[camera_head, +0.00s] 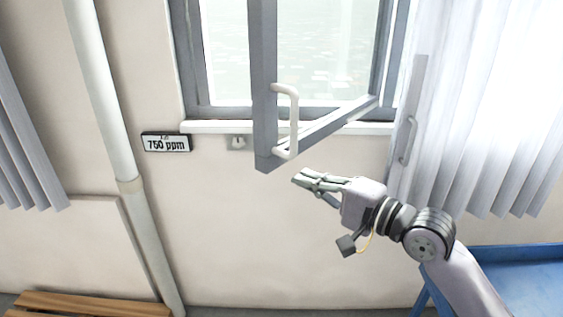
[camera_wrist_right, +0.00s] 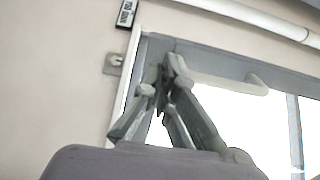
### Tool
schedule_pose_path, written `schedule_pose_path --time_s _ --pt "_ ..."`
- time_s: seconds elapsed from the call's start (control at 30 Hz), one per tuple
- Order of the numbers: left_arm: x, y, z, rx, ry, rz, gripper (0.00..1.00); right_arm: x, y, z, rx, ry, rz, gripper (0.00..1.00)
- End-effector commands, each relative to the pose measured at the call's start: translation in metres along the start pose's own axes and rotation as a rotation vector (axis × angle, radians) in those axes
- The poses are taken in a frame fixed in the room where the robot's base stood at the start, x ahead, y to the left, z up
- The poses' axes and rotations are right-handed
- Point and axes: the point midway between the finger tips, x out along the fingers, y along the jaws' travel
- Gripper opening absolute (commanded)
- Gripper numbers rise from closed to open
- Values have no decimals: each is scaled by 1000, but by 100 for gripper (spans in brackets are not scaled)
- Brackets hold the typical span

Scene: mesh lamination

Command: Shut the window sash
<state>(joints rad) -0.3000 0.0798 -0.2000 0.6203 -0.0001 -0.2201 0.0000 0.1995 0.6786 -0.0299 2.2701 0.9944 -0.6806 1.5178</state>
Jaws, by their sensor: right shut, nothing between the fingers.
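The window sash (camera_head: 264,90) is grey-framed and stands open, swung out from the wall into the room, with its free edge at the left. A white handle (camera_head: 290,122) is fixed near its lower free corner. My right gripper (camera_head: 300,178) is shut and empty, just below and right of that corner in the head view. In the right wrist view the shut fingertips (camera_wrist_right: 170,66) overlap the sash frame (camera_wrist_right: 200,55), beside the handle (camera_wrist_right: 225,87); I cannot tell whether they touch. My left gripper is out of view.
The fixed window frame (camera_head: 188,70) and white sill (camera_head: 210,127) are behind the sash. A small catch (camera_head: 237,143) and a 750 ppm display (camera_head: 166,143) are on the wall. Blinds (camera_head: 490,110) hang at the right. A blue table (camera_head: 520,275) and a wooden bench (camera_head: 80,305) stand low.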

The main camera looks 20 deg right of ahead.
Motion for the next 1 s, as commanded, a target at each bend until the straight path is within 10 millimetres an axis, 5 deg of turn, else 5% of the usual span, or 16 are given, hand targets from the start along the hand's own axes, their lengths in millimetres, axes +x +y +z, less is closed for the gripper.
schedule_pose_path --time_s 0.2,0.4,1.0 --pt "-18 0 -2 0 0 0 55 43 -4 0 1 -1 0 0" --pt "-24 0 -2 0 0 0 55 63 -1 0 0 1 0 0" --pt "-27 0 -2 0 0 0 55 74 -1 0 1 8 -1 0"
